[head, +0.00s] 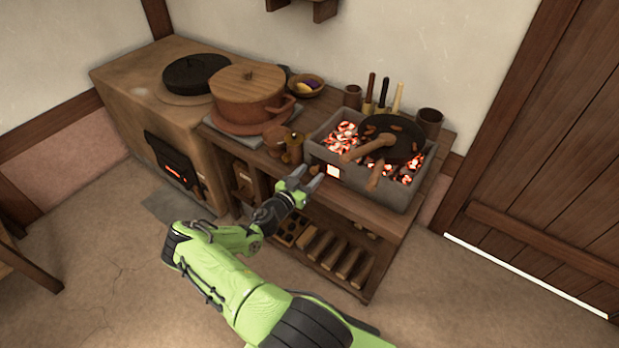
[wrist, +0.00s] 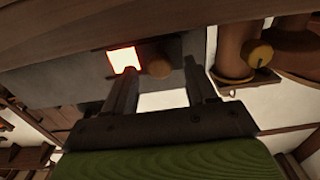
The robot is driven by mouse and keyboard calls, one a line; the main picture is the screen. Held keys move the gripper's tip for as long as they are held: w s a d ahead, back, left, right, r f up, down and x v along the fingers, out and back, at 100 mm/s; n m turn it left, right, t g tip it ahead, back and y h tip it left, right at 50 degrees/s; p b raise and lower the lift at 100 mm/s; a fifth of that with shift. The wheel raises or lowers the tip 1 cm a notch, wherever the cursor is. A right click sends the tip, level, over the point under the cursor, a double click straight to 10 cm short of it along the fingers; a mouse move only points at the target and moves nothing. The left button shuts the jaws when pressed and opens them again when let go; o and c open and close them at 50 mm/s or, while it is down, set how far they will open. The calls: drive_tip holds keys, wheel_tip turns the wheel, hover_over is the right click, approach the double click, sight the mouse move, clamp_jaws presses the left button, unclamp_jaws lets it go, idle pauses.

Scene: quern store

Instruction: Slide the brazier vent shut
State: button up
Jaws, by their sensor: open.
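The brazier (head: 352,184) is a grey box of glowing coals on the wooden bench. Its front wall also shows in the wrist view (wrist: 75,78). The vent opening (head: 333,171) is a bright, red-edged square in that wall, uncovered; it also shows in the wrist view (wrist: 123,57). A round wooden knob (wrist: 159,69) sits beside the opening, to its right in the wrist view; the head view shows it left of the opening (head: 315,169). My gripper (head: 308,177) is open in front of the wall. Its fingers lie either side of the knob in the wrist view; contact cannot be told.
A black pan (head: 393,139) sits over the coals, its handle reaching past the front left. Brown wooden mills or jars (head: 292,148) stand close left of the brazier. A large lidded pot (head: 248,95) is farther left. The floor before the bench is open.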

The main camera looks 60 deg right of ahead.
drive_tip(key=shift+d, duration=0.25)
clamp_jaws()
drive_tip(key=shift+s+a+r+p, duration=0.15)
drive_tip(key=shift+s+p, duration=0.1)
drive_tip(key=shift+s, duration=0.55)
drive_tip(key=shift+s+a+f+p, duration=0.1)
drive_tip(key=shift+s+p, duration=0.1)
drive_tip(key=shift+s, duration=0.6)
drive_tip(key=shift+s+a+r+p, duration=0.15)
drive_tip(key=shift+s+p, duration=0.1)
drive_tip(key=shift+s, duration=0.55)
drive_tip(key=shift+s+f, duration=0.25)
drive_tip(key=shift+s, duration=0.1)
unclamp_jaws()
drive_tip(key=shift+s+a, duration=0.1)
drive_tip(key=shift+a+r, duration=0.1)
drive_tip(key=w+a+p, duration=0.2)
drive_tip(key=a+p, duration=0.1)
drive_tip(key=a, duration=1.2)
drive_tip(key=shift+w+a, duration=0.15)
drive_tip(key=shift+w, duration=0.15)
